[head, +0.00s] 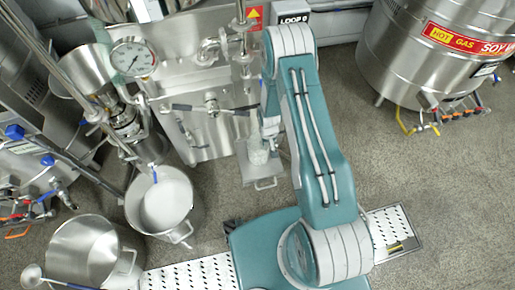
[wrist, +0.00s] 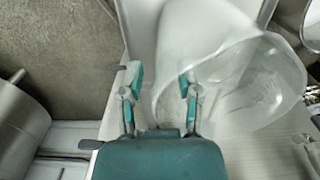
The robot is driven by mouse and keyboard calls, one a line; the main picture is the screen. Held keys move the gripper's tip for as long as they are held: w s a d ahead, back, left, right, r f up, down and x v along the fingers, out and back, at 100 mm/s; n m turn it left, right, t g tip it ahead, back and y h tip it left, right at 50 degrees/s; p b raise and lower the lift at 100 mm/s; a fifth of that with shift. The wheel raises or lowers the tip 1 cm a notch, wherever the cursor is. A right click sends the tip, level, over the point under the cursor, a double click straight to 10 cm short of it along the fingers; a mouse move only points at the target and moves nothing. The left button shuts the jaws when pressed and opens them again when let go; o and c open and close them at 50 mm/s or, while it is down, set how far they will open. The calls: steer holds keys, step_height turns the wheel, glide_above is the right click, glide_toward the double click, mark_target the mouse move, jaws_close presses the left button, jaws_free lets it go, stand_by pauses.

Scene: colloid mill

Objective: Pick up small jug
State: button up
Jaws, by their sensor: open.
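The small jug (wrist: 245,75) is translucent and pale, with a wide open rim; it fills the upper right of the wrist view. In the head view the jug (head: 258,154) shows beside my arm, above a small metal shelf (head: 264,184). My gripper (wrist: 160,82) is open, its two teal fingers apart. The right finger overlaps the jug's left side, and the left finger is to the left of it. Part of the jug's near edge lies between the fingers, but I cannot tell if they touch. In the head view my arm hides most of the gripper.
A white-filled pot (head: 163,203) and a steel pot with a ladle (head: 84,250) stand on the left. The mill with its gauge (head: 133,57) and hopper is upper left. A large steel vat (head: 440,55) stands upper right. The floor at right (head: 430,170) is mostly clear.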

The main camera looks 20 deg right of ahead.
jaws_close()
